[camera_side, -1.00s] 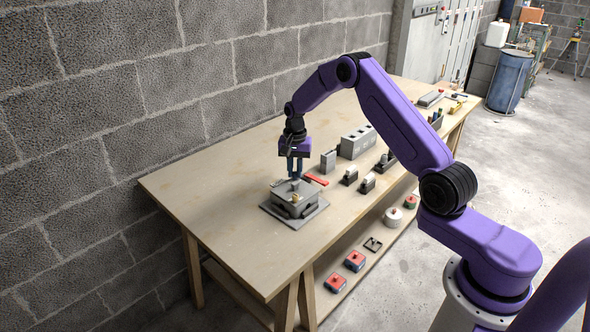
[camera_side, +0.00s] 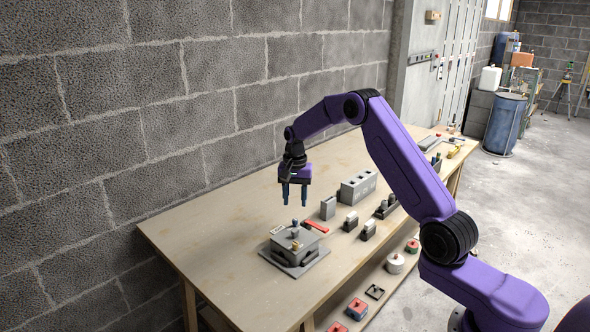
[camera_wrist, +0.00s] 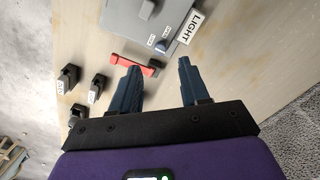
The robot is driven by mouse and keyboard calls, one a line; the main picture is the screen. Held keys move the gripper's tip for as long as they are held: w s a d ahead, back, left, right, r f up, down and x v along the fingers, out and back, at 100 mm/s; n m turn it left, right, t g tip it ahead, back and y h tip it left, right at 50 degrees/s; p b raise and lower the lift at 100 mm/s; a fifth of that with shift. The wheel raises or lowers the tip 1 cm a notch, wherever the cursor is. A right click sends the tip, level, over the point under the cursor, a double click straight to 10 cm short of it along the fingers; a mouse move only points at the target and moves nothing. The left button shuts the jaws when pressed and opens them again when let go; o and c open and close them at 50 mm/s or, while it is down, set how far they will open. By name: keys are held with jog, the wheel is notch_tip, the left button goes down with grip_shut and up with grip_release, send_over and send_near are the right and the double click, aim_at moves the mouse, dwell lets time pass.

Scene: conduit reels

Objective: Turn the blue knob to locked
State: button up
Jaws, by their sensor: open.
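The blue knob (camera_side: 295,230) stands on top of a grey box (camera_side: 298,250) that sits on a flat plate on the bench. In the wrist view the blue knob (camera_wrist: 161,46) is small, close to two little white labels on the grey surface. Their text is too small to read surely, and I cannot tell which one the knob points to. My gripper (camera_side: 294,204) is open and empty, above the box and apart from the knob, fingers pointing down. Its two blue fingers (camera_wrist: 188,82) also show in the wrist view.
A red bar (camera_side: 316,227) lies behind the box, and a white LIGHT label (camera_wrist: 193,27) is on the box. Small grey and black fixtures (camera_side: 350,221) and a long grey block (camera_side: 358,186) stand farther right. The bench's near left (camera_side: 205,245) is clear.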

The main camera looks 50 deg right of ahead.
notch_tip(320, 180, up, 11)
jog(key=shift+f, duration=0.2)
jog(key=shift+a, duration=0.1)
dwell(0.4)
jog(key=s+a+r+n, duration=0.3)
jog(key=s+a+n, duration=0.8)
jog(key=s+a, duration=0.65)
jog(key=s+f+n, duration=0.1)
jog(key=s+n, duration=0.5)
jog(key=s, duration=0.6)
jog(key=s+f+n, duration=0.2)
jog(key=s+n, duration=0.4)
jog(key=s, duration=0.7)
jog(key=shift+s+f, duration=0.2)
jog(key=shift+f, duration=0.1)
